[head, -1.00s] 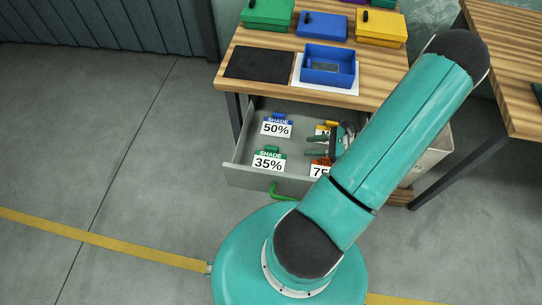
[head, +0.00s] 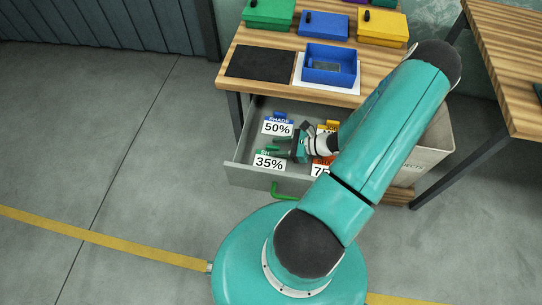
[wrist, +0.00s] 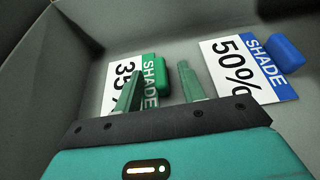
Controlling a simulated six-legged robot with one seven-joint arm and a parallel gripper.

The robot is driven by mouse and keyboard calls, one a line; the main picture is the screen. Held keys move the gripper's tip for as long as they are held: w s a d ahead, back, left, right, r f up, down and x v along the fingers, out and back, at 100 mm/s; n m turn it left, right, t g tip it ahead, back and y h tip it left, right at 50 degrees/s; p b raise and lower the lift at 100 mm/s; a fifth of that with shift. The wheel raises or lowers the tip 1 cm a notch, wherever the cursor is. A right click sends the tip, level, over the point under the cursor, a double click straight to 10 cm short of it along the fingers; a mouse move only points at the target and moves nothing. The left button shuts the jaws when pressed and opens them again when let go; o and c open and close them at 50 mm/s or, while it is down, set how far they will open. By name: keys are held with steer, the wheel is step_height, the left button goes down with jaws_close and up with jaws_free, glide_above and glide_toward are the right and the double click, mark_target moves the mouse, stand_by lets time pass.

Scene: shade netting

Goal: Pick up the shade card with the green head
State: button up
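The green-headed shade card (head: 269,162), marked 35%, lies in the open drawer at its front left. In the wrist view the same card (wrist: 119,86) shows its green head (wrist: 153,76) beyond my fingers. My gripper (head: 279,147) is open and empty, with its fingers pointing left over the drawer, just behind the green card. In the wrist view my gripper (wrist: 158,85) has one finger covering part of the card's print. The other finger is over bare drawer floor. I cannot tell how high the fingers are above the card.
A blue-headed 50% card (head: 278,127) lies behind the green one. An orange-headed card (head: 320,170) and a yellow-headed card (head: 327,127) lie to the right, partly hidden by my arm. The drawer walls (head: 240,143) stand close around. A blue tray (head: 312,78) sits on the bench above.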

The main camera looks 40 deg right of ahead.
jaws_close()
step_height(320, 180, up, 10)
stand_by(1.0)
